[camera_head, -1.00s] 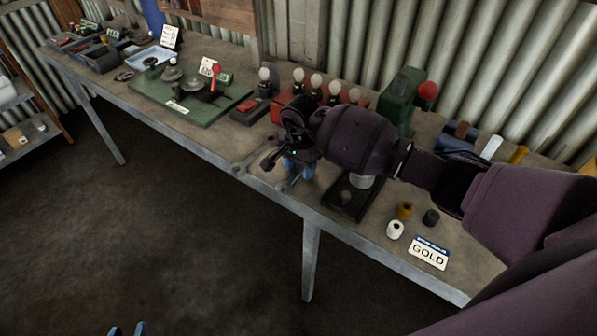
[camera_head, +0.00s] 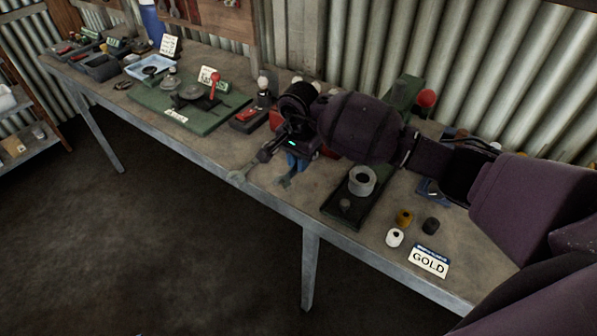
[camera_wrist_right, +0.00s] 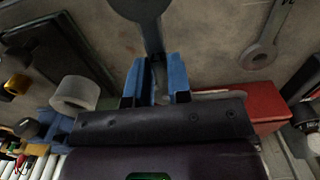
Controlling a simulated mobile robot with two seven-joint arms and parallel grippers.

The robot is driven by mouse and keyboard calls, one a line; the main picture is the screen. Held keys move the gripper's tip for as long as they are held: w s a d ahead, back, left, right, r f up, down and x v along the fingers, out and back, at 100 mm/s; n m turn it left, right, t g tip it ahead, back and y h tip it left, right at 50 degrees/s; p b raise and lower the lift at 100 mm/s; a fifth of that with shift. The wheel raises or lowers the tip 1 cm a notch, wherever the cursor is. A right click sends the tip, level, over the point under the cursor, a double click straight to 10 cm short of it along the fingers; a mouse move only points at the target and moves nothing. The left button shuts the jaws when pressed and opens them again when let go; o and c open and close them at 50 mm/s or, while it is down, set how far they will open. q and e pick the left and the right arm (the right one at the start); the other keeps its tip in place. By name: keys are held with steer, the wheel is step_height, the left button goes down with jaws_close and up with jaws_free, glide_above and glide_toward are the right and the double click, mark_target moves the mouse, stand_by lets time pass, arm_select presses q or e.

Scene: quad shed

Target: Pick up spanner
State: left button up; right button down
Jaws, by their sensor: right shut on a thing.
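A grey metal spanner (camera_wrist_right: 150,35) lies between the blue fingers of my right gripper (camera_wrist_right: 158,80) in the right wrist view, its wide end beyond the fingertips. The gripper is shut on its handle. In the head view the right gripper (camera_head: 295,162) is low over the workbench, and the wide end of the held spanner (camera_head: 286,181) shows just below it. I cannot tell whether it is clear of the bench top. A second spanner (camera_head: 238,176) lies to its left near the front edge; it shows at the right in the wrist view (camera_wrist_right: 262,50). My left gripper is not in view.
The workbench (camera_head: 215,155) runs along a corrugated wall. A dark tray with a grey roll (camera_head: 362,180), small spools (camera_head: 394,238) and a GOLD card (camera_head: 428,261) are right of the gripper. A red box (camera_wrist_right: 245,105) is close behind. A green board (camera_head: 180,112) is farther left.

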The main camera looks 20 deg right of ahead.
step_height(320, 180, up, 15)
steer(key=b, duration=0.1)
stand_by(0.4)
steer(key=shift+s, duration=0.15)
stand_by(0.7)
